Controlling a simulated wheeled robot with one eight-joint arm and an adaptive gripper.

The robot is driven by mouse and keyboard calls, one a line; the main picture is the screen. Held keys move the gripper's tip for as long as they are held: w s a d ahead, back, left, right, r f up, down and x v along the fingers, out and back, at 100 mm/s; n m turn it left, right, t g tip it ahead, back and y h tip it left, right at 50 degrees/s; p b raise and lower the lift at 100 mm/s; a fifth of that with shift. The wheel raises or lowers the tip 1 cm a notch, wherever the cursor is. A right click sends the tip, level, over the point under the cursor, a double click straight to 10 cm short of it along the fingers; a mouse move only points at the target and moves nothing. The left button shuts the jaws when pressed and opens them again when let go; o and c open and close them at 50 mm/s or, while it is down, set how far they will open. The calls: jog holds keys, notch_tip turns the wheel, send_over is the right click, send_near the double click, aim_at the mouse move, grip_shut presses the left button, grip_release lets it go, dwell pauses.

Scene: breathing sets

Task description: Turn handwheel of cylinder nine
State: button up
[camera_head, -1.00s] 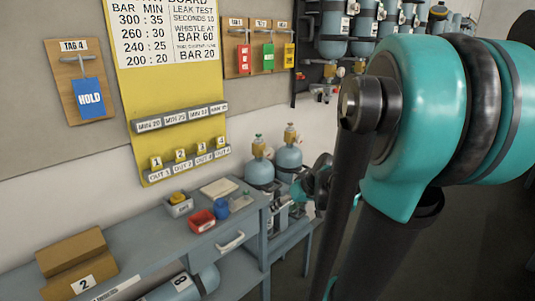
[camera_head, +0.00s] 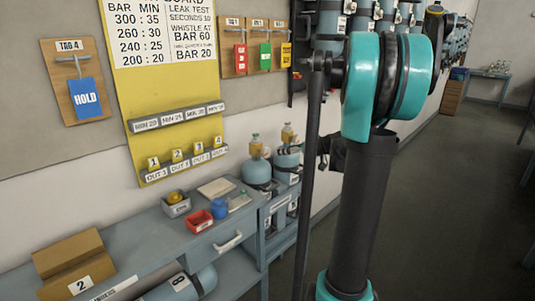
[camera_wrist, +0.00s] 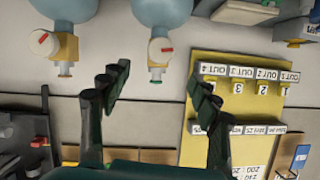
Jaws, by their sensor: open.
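Two upright blue cylinders with yellow valves stand at the bench's far end in the head view, a left one (camera_head: 257,172) and a right one (camera_head: 287,159), partly behind my arm. I cannot read a nine on either. The wrist view is upside down and shows both valves, one at left (camera_wrist: 66,50) and one near the middle (camera_wrist: 157,56), each with a round white disc on it. My gripper (camera_wrist: 160,92) is open and empty, its fingers apart, with the middle valve seen beyond the gap. It touches neither valve. In the head view my arm mostly hides the gripper.
A cylinder marked 8 (camera_head: 180,288) lies below. A yellow board (camera_head: 175,95) hangs above. Floor at right is clear.

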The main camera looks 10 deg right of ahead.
aim_at(268, 152)
jog(key=x, duration=1.1)
jog(key=c, duration=1.2)
